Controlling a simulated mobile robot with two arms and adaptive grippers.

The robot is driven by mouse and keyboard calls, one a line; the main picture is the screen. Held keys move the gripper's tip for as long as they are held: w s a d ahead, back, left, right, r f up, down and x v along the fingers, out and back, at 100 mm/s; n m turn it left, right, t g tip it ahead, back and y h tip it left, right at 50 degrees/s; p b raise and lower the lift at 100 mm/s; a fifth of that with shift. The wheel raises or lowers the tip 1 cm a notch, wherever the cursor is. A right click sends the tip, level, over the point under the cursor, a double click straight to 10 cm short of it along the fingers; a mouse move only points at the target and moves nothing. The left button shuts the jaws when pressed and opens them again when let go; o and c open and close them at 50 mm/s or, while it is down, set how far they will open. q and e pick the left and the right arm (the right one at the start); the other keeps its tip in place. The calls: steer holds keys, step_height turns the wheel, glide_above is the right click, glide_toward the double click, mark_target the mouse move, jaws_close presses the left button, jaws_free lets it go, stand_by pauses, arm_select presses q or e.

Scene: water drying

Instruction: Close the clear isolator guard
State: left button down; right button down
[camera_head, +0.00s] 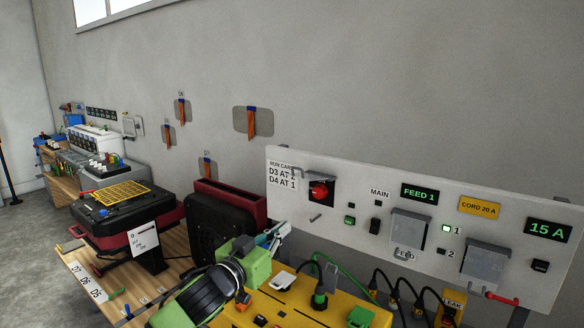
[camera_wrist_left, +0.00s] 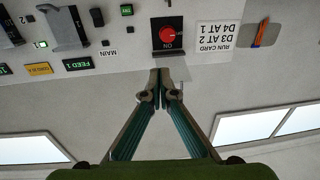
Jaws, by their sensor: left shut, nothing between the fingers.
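The isolator is a red knob (camera_head: 319,191) on a dark square at the left of the white panel (camera_head: 380,188). Its guard (camera_head: 320,175) is a grey-looking translucent plate standing out above the knob, raised, leaving the knob uncovered. In the left wrist view, which is upside down, the knob (camera_wrist_left: 168,34) carries the marking ON, and the guard (camera_wrist_left: 175,68) shows beside the fingertips. My left gripper (camera_head: 279,233) is below and left of the isolator; its fingertips (camera_wrist_left: 159,76) are together and empty. I cannot tell whether they touch the guard. My right gripper is not in view.
Two grey covers (camera_head: 410,228) (camera_head: 484,263) stand out from the panel to the right. A yellow surface (camera_head: 290,305) with black plugs and cables lies below. A black and red case (camera_head: 225,225) stands left of the panel.

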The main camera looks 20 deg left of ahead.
arm_select(q)
steer(key=w+a+r+m+t+h, duration=0.1)
steer(key=a+r, duration=0.1)
steer(key=r, duration=0.5)
steer(key=w+a+r+t+h, duration=0.1)
steer(key=w+a+r, duration=0.1)
steer(key=r, duration=0.4)
steer(key=r+p+x, duration=0.1)
steer(key=p+x, duration=0.3)
steer(key=x, duration=0.5)
steer(key=f, duration=0.4)
steer(key=shift+d+p, duration=0.2)
steer(key=shift+p, duration=0.2)
